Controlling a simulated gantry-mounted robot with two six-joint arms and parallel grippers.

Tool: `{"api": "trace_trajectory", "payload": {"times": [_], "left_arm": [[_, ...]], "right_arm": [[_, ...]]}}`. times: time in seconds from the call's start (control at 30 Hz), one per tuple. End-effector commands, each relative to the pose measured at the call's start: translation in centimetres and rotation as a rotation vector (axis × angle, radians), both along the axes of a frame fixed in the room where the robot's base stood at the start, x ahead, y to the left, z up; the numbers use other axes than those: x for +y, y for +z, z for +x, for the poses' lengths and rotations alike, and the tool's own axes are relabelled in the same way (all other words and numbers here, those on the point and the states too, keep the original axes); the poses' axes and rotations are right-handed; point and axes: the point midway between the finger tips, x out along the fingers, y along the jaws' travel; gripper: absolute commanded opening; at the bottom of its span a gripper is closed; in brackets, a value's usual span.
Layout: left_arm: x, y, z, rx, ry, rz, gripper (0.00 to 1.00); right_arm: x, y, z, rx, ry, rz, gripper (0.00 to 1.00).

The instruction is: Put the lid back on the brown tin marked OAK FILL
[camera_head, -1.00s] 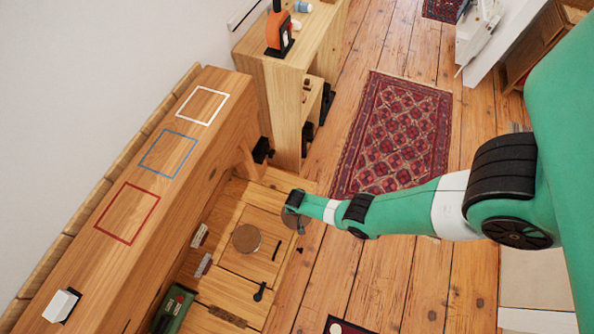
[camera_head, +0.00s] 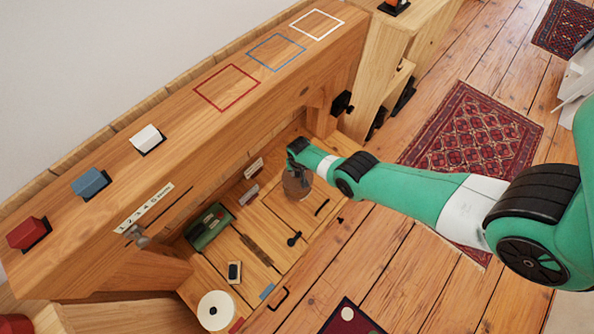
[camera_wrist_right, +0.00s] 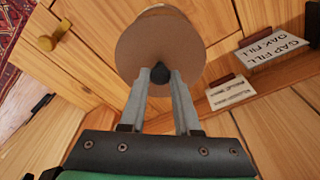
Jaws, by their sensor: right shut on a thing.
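My right gripper (camera_head: 294,152) is shut on the dark knob of a brown round lid (camera_head: 297,183). In the right wrist view, the two fingertips (camera_wrist_right: 160,80) pinch this knob, and the lid (camera_wrist_right: 150,45) spreads out beyond them. The lid is over the spot of the brown tin. A pale edge, perhaps of the tin, shows past the lid at the top of the wrist view. The lid hides most of what is below it, so I cannot tell whether it touches the tin. My left gripper is not in view.
A card (camera_wrist_right: 273,47) reading GAP FILL and OAK FILL is beside the lid. A green box (camera_head: 207,227) and a white round thing with a dark knob (camera_head: 217,310) are farther left and nearer. A thick timber beam (camera_head: 270,95) runs behind the work surface.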

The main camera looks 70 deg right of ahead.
Motion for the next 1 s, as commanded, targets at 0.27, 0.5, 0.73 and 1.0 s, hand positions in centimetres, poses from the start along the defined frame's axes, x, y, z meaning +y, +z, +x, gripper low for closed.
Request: {"api": "trace_trajectory", "payload": {"times": [0.27,0.5,0.73,1.0], "left_arm": [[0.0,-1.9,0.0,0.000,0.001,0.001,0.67],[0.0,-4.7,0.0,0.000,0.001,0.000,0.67],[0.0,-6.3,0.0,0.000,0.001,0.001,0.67],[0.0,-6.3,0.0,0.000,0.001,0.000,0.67]], "right_arm": [[0.0,-2.0,0.0,0.000,0.000,0.000,0.00],[0.1,-4.8,0.0,0.000,0.000,0.000,0.00],[0.0,-6.4,0.0,0.000,0.000,0.000,0.00],[0.1,-6.3,0.0,0.000,0.000,0.000,0.00]]}}
